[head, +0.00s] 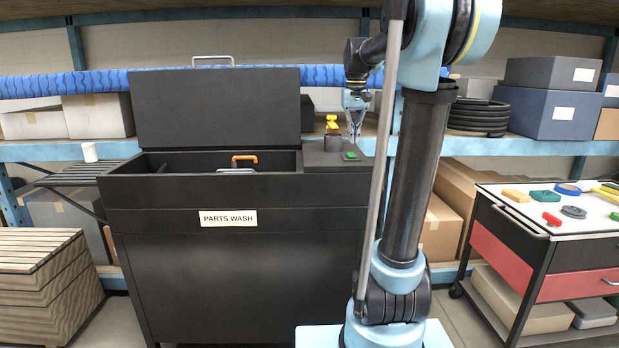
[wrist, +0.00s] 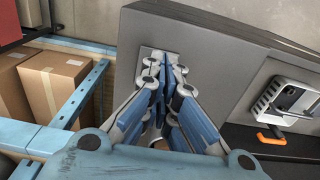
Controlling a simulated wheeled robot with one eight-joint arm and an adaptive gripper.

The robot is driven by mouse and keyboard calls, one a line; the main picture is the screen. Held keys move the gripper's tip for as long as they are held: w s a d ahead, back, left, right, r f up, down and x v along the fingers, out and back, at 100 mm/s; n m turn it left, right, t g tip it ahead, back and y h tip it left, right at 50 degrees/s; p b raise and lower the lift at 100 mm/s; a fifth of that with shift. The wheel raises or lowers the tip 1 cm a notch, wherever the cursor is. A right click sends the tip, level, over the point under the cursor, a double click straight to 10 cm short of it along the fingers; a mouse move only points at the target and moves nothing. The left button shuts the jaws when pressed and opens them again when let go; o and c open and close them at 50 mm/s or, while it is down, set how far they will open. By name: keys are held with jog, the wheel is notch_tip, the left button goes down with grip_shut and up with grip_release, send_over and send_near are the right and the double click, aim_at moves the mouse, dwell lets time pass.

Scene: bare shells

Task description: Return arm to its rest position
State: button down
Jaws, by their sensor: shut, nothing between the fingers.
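My gripper (head: 354,130) is above the right end of the black parts washer (head: 180,250) in the head view, its fingers pointing down. The fingers are together and hold nothing. In the wrist view my gripper (wrist: 166,68) also shows its blue-and-grey fingers closed against each other. My arm rises from its base in front of the washer and bends at the top toward the gripper. It hides part of the shelving behind.
The washer's lid (head: 215,105) stands open. An orange-handled item (head: 244,160) is inside, and also shows in the wrist view (wrist: 270,138). A yellow item (head: 332,124) stands beside my gripper. A tool cart (head: 548,235) is at right, a wooden crate (head: 45,285) at left.

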jog(key=s+f+t, duration=0.2)
jog(key=s+f, duration=2.6)
jog(key=s, duration=0.2)
jog(key=w+r+n+g, duration=0.1)
jog(key=w+r+n, duration=0.8)
jog(key=w+r, duration=0.7)
jog(key=w+a+r+n+g, duration=0.1)
jog(key=w+r+n, duration=0.8)
jog(key=w+r, duration=0.6)
jog(key=shift+w+a+r, duration=0.15)
jog(key=shift+w+r, duration=0.2)
jog(key=shift+r, duration=2.85)
notch_tip(320, 180, down, 14)
